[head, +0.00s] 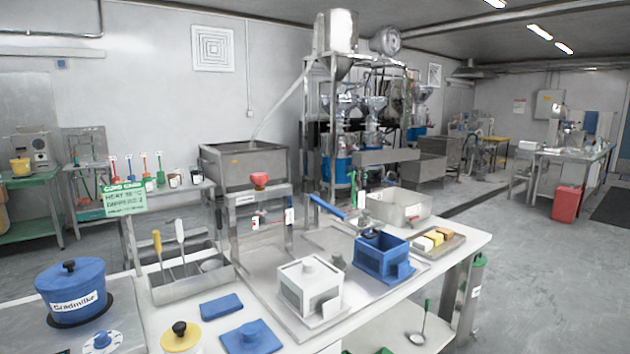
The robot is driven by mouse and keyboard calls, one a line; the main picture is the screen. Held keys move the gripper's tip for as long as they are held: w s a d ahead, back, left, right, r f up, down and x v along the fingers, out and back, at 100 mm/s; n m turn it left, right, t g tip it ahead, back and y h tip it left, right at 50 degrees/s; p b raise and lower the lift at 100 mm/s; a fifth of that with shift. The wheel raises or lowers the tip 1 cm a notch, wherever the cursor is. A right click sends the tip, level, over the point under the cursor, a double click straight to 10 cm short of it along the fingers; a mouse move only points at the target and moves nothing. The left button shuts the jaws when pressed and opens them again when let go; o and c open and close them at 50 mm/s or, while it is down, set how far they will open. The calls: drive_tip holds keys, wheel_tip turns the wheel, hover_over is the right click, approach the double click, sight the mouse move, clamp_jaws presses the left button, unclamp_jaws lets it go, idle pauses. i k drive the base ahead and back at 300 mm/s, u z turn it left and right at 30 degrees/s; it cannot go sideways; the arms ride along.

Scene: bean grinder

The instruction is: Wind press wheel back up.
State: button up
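No part of my gripper shows in the head view. I cannot tell for sure which thing is the press wheel. A blue box-shaped frame (382,259) stands on the metal tray of the near bench, with a small dark round part (373,234) at its top. A white box-shaped mould (310,287) with a small knob stands to its left. A blue bar handle (327,207) slants between that frame and the blue box.
A blue lidded pot (73,292) stands on a hob at the left. A utensil tray (192,279), a blue block (222,306) and a yellow lid (181,337) lie nearby. A tray of blocks (438,242) is at the right bench end. Floor at right is open.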

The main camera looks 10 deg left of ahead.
sight(258, 179)
drive_tip(key=u, duration=0.5)
drive_tip(key=i, duration=0.3)
drive_tip(key=u, duration=0.25)
